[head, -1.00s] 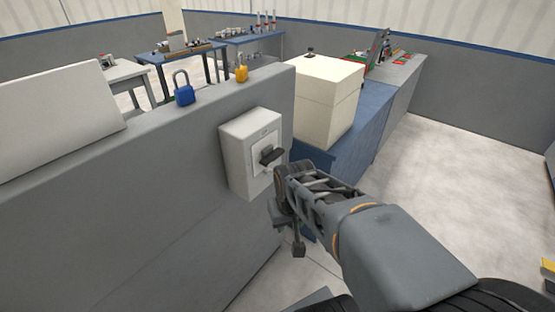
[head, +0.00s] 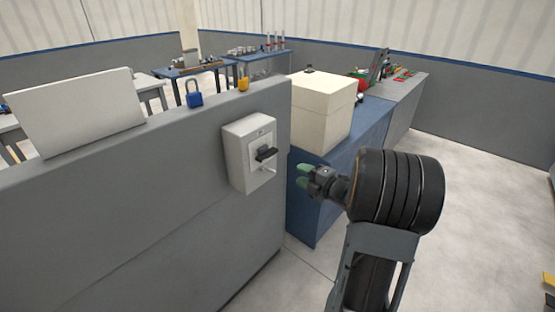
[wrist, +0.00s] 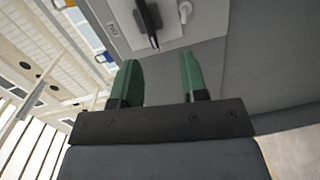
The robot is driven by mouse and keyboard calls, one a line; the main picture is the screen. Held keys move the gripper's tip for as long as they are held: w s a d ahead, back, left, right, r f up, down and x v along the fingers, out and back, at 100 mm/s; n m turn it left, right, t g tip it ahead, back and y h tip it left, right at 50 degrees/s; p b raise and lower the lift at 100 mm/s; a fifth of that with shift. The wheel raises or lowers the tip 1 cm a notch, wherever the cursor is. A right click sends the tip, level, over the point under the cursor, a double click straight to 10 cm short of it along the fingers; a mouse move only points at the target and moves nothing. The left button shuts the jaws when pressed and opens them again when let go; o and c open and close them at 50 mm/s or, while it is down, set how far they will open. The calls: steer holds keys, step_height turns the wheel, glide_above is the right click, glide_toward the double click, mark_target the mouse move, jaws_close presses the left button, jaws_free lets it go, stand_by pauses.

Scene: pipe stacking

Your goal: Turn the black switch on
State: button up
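The black switch (head: 266,154) is a rotary handle on the front of a pale grey box (head: 238,158) fixed to the grey wall. In the head view the handle lies roughly sideways, with a small light-coloured peg below it. The handle also shows at the top of the wrist view (wrist: 148,22), beside a small label. My gripper (head: 301,175) has green fingertips and is to the right of the box, apart from it. In the wrist view the two fingers (wrist: 160,80) are spread with nothing between them, and the switch is beyond their tips.
A blue padlock (head: 194,94) and a yellow padlock (head: 243,84) are on top of the grey wall (head: 130,200). A cream box (head: 322,110) stands on a blue bench (head: 365,130) behind my gripper. A white panel (head: 75,112) leans at left.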

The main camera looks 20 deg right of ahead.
mark_target(271, 156)
steer(key=shift+n+y, duration=0.6)
steer(key=shift+n, duration=0.2)
steer(key=p+x, duration=0.1)
steer(key=x, duration=0.3)
steer(key=r+p+x, duration=0.1)
steer(key=x, duration=0.3)
steer(key=p+x, duration=0.1)
steer(key=x, duration=0.4)
steer(key=shift+a+r, duration=0.2)
steer(key=shift+r, duration=0.15)
